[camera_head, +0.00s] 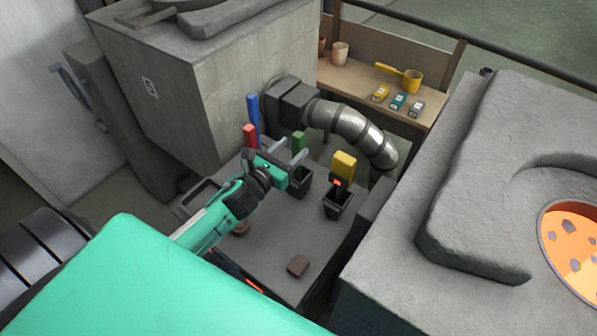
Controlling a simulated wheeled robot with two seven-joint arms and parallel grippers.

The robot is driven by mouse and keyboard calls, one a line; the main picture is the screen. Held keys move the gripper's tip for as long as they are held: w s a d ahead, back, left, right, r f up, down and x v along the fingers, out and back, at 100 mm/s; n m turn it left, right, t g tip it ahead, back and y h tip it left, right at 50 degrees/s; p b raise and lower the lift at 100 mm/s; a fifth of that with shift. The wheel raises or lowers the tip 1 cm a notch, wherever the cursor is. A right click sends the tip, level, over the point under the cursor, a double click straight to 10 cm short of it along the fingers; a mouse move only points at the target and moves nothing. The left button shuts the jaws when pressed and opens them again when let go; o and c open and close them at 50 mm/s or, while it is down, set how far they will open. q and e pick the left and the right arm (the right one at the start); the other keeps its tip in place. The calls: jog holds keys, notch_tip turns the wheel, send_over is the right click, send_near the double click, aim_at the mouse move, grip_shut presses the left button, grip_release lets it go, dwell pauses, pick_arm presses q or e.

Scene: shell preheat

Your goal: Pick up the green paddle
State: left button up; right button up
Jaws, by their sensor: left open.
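The green paddle (299,140) stands upright at the back of the grey block top (285,235), behind my left gripper; its lower part is hidden. My left gripper (290,152) is open, with its two grey fingers pointing toward the back. The green paddle shows just beyond the fingers, and I cannot tell whether they touch it. My right gripper is not in view.
A blue paddle (253,115) and a red paddle (250,138) stand left of the green one. A yellow paddle (343,166) stands in a dark holder (337,204) to the right. A bent metal pipe (352,127) runs behind. A brown block (297,265) lies in front.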

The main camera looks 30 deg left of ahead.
aim_at(295, 145)
pick_arm(q)
jog(key=shift+w, duration=0.45)
jog(key=shift+w+r+p, duration=0.1)
jog(key=shift+w+p, duration=0.2)
jog(key=shift+p, duration=0.05)
jog(key=w, duration=0.1)
jog(key=w+p, duration=0.2)
jog(key=w, duration=0.1)
jog(key=shift+d, duration=0.25)
jog(key=shift+w+f, duration=0.25)
jog(key=c, duration=1.1)
